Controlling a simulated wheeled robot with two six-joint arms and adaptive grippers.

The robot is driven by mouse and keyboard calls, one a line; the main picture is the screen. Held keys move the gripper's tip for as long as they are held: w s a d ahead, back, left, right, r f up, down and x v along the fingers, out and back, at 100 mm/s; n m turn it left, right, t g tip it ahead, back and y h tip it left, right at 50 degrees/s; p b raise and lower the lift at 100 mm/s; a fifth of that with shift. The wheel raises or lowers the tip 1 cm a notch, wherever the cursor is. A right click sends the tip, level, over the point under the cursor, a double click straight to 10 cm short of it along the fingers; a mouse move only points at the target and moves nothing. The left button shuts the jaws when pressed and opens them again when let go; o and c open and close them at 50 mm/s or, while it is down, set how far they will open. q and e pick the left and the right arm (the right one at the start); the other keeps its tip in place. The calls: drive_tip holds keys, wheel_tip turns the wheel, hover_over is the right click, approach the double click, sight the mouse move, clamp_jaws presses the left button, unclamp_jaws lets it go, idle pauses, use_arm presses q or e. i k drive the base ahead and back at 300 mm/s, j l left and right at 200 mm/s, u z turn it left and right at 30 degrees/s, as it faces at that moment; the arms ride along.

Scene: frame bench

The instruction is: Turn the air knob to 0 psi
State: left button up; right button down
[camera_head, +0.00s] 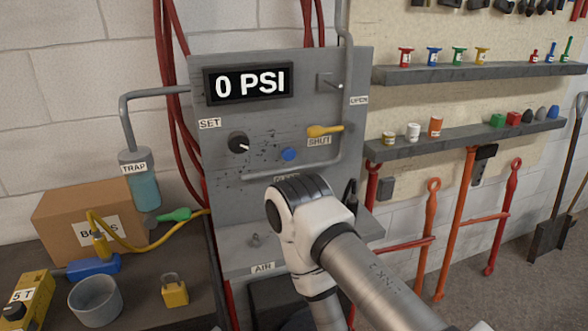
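The grey air panel (330,70) stands against the wall. Its display (249,84) reads "0 PSI". The black air knob (238,142) sits below the display, beside the SET label (209,124); its white pointer is toward the lower right. Nothing touches the knob. A white and metal arm of mine comes in from the lower right and bends in front of the lower panel, below and right of the knob. It covers part of the panel. Neither of my grippers shows.
A yellow lever (325,131) by the SHUT label and a blue button (289,154) are right of the knob. A bench at left holds a cardboard box (75,215), grey cup (96,300) and yellow padlock (174,291). Red hoses (178,130) run beside the panel.

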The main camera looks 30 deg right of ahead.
sight(238, 142)
drive_tip(key=k+l+z, duration=0.15)
drive_tip(key=z, duration=0.35)
drive_tip(key=k+l+z, duration=0.1)
drive_tip(key=l+z, duration=0.25)
drive_tip(key=z, duration=0.15)
